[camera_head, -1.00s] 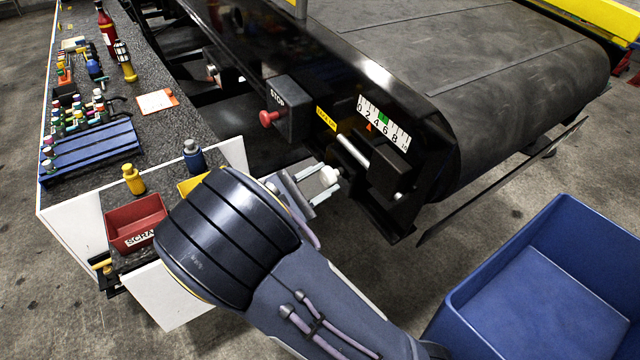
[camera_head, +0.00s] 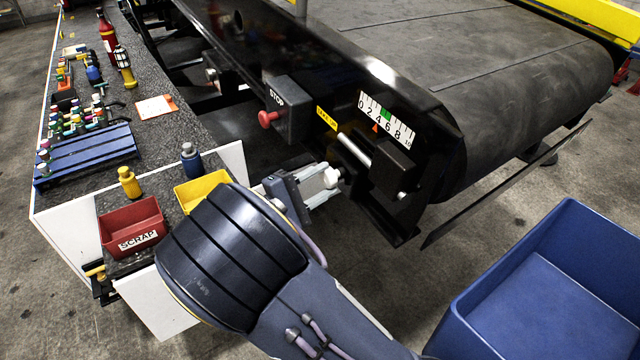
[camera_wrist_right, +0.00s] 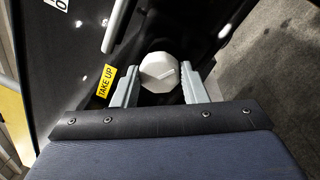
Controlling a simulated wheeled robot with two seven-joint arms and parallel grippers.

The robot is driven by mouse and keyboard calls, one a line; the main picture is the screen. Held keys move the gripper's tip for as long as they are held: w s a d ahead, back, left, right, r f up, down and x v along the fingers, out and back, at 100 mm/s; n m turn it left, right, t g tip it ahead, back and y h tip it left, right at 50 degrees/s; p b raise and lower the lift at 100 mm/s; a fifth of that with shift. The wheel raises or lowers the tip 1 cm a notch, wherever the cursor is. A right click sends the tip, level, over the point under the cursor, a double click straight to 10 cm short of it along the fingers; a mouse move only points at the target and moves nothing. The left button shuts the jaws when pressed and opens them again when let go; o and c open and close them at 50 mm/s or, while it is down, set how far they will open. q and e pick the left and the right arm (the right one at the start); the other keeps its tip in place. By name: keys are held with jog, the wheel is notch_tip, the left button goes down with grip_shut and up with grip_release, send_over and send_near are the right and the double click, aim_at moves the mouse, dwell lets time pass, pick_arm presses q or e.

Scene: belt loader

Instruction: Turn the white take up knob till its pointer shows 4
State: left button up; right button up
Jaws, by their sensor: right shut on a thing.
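The white take up knob (camera_head: 332,178) sits at the end of the belt frame, below the scale. In the right wrist view the knob (camera_wrist_right: 159,72) is a pale faceted disc with a line on its face. My right gripper (camera_head: 326,186) is shut on it, with one finger on each side, as the right wrist view (camera_wrist_right: 159,84) also shows. The white scale plate (camera_head: 388,121) reads 0 to 10 and has a green patch near its middle. The small red-orange pointer (camera_head: 375,128) stands below the scale, at about 4. My left gripper is out of view.
A yellow TAKE UP label (camera_head: 326,118) is above the knob. A red stop button (camera_head: 268,118) sticks out to the left. A blue bin (camera_head: 455,322) stands at lower right. The bench at left holds a red scrap bin (camera_head: 117,224), a yellow bin (camera_head: 190,199) and bottles.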

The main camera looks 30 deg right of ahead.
dwell(0.3)
jog(key=o, duration=1)
jog(key=a, duration=0.5)
jog(key=s+a, duration=0.1)
jog(key=a, duration=0.1)
jog(key=shift+a+f+b, duration=0.35)
jog(key=shift+a+f, duration=0.05)
